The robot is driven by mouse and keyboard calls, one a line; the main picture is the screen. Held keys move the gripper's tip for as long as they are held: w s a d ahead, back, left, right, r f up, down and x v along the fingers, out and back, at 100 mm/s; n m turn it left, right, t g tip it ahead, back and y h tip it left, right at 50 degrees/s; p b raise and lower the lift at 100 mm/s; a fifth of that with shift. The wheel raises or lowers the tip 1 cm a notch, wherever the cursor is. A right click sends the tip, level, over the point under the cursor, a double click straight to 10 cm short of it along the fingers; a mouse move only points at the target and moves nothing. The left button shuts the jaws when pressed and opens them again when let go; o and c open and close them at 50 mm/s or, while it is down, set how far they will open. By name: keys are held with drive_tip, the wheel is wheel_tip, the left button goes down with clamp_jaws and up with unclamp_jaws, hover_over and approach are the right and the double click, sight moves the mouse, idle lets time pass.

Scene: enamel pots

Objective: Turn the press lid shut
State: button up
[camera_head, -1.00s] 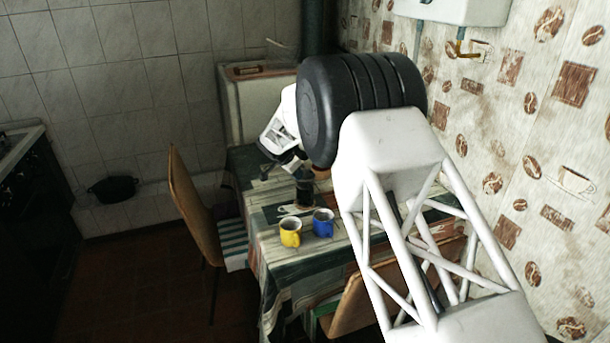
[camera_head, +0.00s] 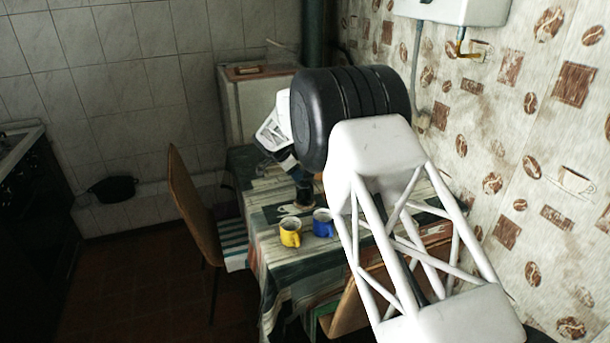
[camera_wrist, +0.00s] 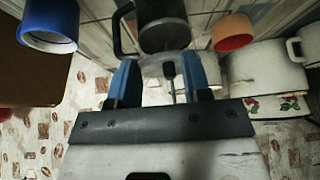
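The dark press (camera_head: 304,197) stands on the table. In the wrist view its dark body (camera_wrist: 162,24) and side handle show at the top centre, with a pale lid and a dark knob (camera_wrist: 168,70) on a thin rod. My gripper (camera_wrist: 160,64) has its two blue fingers spread, one on each side of the rod and knob, with gaps visible on both sides. In the head view my gripper (camera_head: 293,172) is over the press, partly hidden by my wrist. Whether a finger touches the lid cannot be told.
A yellow mug (camera_head: 290,234) and a blue mug (camera_head: 323,224) stand in front of the press. The wrist view shows the blue mug (camera_wrist: 48,25) at left, an orange cup (camera_wrist: 232,32) and white enamel pots (camera_wrist: 262,72) at right. Chairs (camera_head: 190,200) flank the table.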

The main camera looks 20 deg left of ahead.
drive_tip(key=shift+o, duration=0.9)
drive_tip(key=shift+s+d+f, duration=0.1)
drive_tip(key=shift+d+f, duration=0.1)
drive_tip(key=shift+f, duration=0.45)
drive_tip(key=shift+r, duration=0.1)
drive_tip(key=v, duration=0.7)
drive_tip(key=shift+w, duration=0.35)
drive_tip(key=shift+a+r, duration=0.1)
drive_tip(key=shift+r, duration=0.1)
drive_tip(key=v, duration=0.7)
drive_tip(key=shift+r, duration=0.3)
drive_tip(key=shift+s, duration=0.15)
